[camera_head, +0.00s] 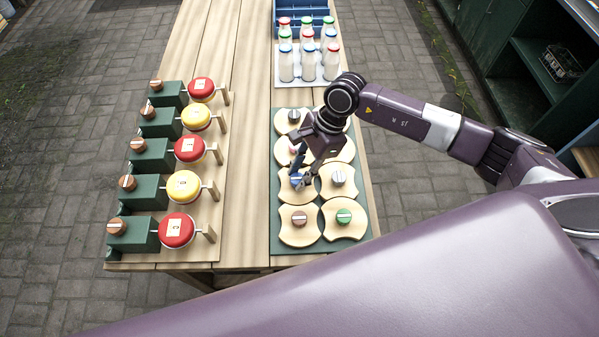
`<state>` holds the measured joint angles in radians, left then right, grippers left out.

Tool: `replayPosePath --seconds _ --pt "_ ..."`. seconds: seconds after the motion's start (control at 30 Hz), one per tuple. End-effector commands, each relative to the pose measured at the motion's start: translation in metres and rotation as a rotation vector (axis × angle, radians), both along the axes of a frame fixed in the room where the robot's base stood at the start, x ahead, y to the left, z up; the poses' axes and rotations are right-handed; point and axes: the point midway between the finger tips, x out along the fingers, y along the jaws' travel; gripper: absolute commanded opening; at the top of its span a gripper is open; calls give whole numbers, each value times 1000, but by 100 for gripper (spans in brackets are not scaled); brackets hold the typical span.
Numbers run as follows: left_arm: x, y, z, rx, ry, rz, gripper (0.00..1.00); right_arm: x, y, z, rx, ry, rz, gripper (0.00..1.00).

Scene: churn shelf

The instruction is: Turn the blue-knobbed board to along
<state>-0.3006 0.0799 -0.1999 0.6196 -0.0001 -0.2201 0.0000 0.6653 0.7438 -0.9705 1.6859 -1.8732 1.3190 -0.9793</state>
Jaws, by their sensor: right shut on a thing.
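The blue-knobbed board is a pale wooden board (284,191) on the dark green mat (274,240), in the left column of boards. Its blue knob (295,181) is partly covered by my right gripper (299,181), whose fingers are shut on it. The arm of the right gripper comes in from the right, above the boards. The gripper hides part of the board, so I cannot tell its exact direction. My left gripper is not in view.
Milk bottles (308,61) stand on a tray behind. Green boxes with red and yellow discs (177,230) line the table's left side. Bare planks (248,170) lie between.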

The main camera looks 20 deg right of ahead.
Motion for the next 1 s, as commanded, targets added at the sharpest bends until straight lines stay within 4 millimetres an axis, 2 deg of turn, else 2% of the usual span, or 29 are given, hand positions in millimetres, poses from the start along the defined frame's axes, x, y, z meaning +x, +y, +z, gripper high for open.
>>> replayPosePath --seconds 0.37,1.0 --pt "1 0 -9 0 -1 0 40 -1 -1 -2 -1 0 -100 3" --pt "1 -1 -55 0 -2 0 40 -4 1 -3 2 -5 -665 3"
